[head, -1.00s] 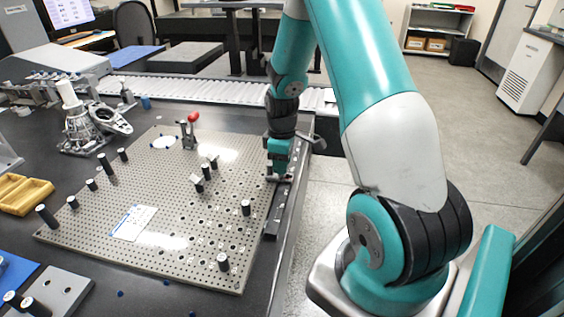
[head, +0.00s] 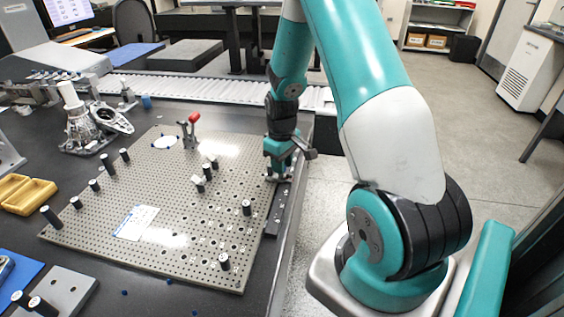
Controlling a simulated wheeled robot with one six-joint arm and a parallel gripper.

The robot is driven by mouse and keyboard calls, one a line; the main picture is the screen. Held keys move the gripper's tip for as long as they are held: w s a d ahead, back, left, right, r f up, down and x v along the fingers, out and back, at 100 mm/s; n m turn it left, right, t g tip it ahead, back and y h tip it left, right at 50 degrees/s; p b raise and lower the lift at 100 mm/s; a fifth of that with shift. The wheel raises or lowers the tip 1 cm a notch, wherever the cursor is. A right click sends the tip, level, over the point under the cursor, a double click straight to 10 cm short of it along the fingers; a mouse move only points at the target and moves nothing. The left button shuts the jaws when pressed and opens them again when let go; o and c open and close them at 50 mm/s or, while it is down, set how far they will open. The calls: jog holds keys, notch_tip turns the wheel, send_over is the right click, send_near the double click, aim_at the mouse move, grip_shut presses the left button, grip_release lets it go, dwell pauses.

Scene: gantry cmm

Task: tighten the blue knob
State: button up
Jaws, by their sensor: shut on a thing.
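My gripper (head: 278,177) points down at the right edge of the grey perforated plate (head: 120,215), by a dark rail (head: 281,210). Its fingers are shut low at the plate's edge on a small thing that they mostly cover. I take this to be the blue knob, but its colour and exact seat are too small and hidden to tell.
Several black posts with light tops (head: 246,208) stand on the plate. A red-handled clamp (head: 190,128) stands at its back edge. Yellow trays (head: 28,195) lie at the left. A white roller conveyor (head: 215,92) runs behind. Open floor lies right of the table.

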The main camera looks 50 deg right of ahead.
jog(key=o, duration=0.9)
jog(key=shift+o, duration=0.2)
jog(key=shift+r, duration=0.1)
notch_tip(320, 180, up, 17)
jog(key=p, duration=0.1)
jog(key=shift+r, duration=0.15)
